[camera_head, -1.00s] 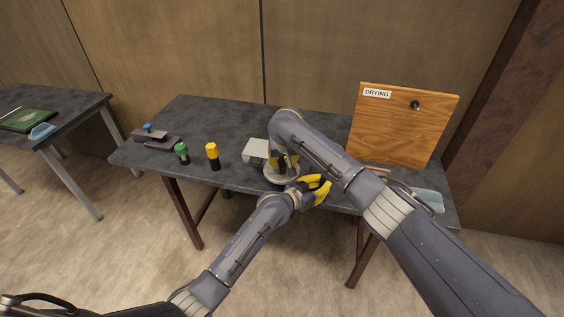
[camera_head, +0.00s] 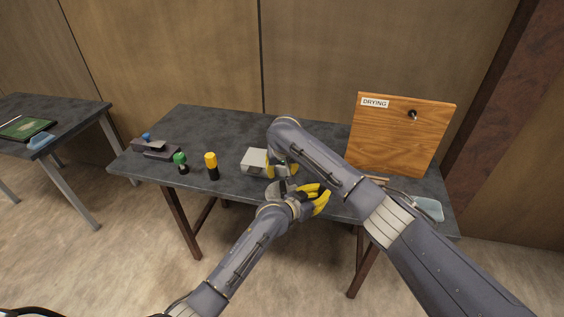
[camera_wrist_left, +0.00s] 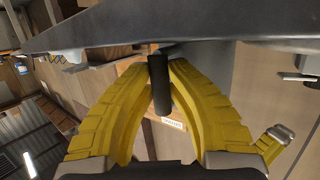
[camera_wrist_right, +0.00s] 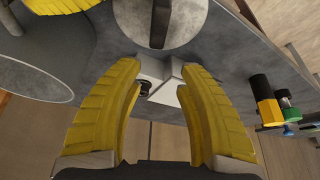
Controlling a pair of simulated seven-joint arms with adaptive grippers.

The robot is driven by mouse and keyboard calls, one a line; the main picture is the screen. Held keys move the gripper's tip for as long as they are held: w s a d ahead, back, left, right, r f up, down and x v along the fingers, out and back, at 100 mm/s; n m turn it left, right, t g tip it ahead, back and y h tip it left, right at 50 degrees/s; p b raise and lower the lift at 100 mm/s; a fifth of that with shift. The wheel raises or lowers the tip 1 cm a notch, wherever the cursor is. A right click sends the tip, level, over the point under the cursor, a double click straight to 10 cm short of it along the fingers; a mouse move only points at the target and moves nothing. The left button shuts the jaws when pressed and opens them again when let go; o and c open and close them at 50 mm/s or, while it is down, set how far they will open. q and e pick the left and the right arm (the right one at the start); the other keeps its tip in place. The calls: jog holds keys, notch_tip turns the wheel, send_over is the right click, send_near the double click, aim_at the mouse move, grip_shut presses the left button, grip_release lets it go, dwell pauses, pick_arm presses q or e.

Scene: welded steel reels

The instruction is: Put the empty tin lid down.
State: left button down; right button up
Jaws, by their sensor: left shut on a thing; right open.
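A grey disc (camera_wrist_right: 195,25) with a dark rod (camera_wrist_right: 160,20) on its face shows at the top of the right wrist view. In the head view the disc (camera_head: 270,190) is mostly hidden by my arms. My left gripper (camera_wrist_left: 158,75) is shut on a dark rod (camera_wrist_left: 159,88), apparently the same one. My right gripper (camera_wrist_right: 155,80) is open and empty, above and behind the disc. A shallow, light-rimmed grey round thing (camera_wrist_right: 32,78), perhaps the tin lid, is cut off at the right wrist view's left edge. Whether it rests on the table is unclear.
A light grey box (camera_head: 254,161) stands on the dark table (camera_head: 235,125) beside my right gripper. The wooden DRYING board (camera_head: 400,140) stands at the right. The table's back left is clear.

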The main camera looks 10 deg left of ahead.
aim_at(283, 192)
jog(key=v, duration=1.1)
dwell(0.5)
dwell(0.5)
pick_arm(q)
jog(key=c, duration=2)
grip_release()
jog(key=o, duration=2)
